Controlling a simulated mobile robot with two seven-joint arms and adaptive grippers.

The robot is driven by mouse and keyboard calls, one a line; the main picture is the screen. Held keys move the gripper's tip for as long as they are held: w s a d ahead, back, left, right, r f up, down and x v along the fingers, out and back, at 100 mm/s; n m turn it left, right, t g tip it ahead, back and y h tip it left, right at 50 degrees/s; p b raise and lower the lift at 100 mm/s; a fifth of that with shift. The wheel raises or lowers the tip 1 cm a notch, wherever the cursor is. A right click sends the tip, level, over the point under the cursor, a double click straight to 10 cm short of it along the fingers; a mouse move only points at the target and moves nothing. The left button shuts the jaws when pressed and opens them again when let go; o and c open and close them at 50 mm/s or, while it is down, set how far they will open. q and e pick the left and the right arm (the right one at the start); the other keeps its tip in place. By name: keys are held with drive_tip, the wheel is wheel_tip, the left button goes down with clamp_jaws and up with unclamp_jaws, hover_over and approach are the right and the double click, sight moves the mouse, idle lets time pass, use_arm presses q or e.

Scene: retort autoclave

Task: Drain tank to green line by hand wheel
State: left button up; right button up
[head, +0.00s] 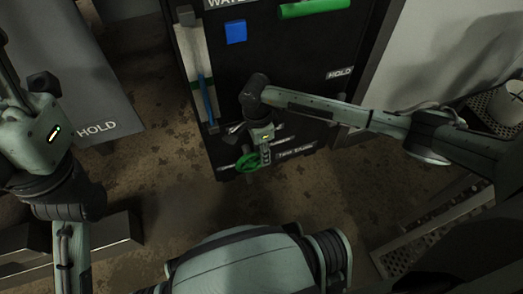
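The green hand wheel (247,163) sits low on the black panel, beside a label that seems to read tank drain (295,155). My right gripper (265,156) points down at the wheel's right side; its fingers are small and dark here, and I cannot tell whether they grip the rim. A tall sight gauge (190,50) on the panel's left holds a blue column (207,103). A green line (201,83) crosses the gauge near the top of the blue. My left gripper (22,88) is at the left edge, partly cut off, away from the panel.
The panel also carries a blue square (236,32), a green bar (313,8) and a HOLD label (340,73). A grey HOLD board (75,80) stands left. Perforated metal steps (430,235) are at lower right. Brown floor (150,180) lies open left of the wheel.

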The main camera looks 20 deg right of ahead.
wheel_tip(320, 180, up, 12)
drive_tip(key=shift+a, duration=0.35)
drive_tip(key=shift+w+f, duration=0.1)
idle(0.4)
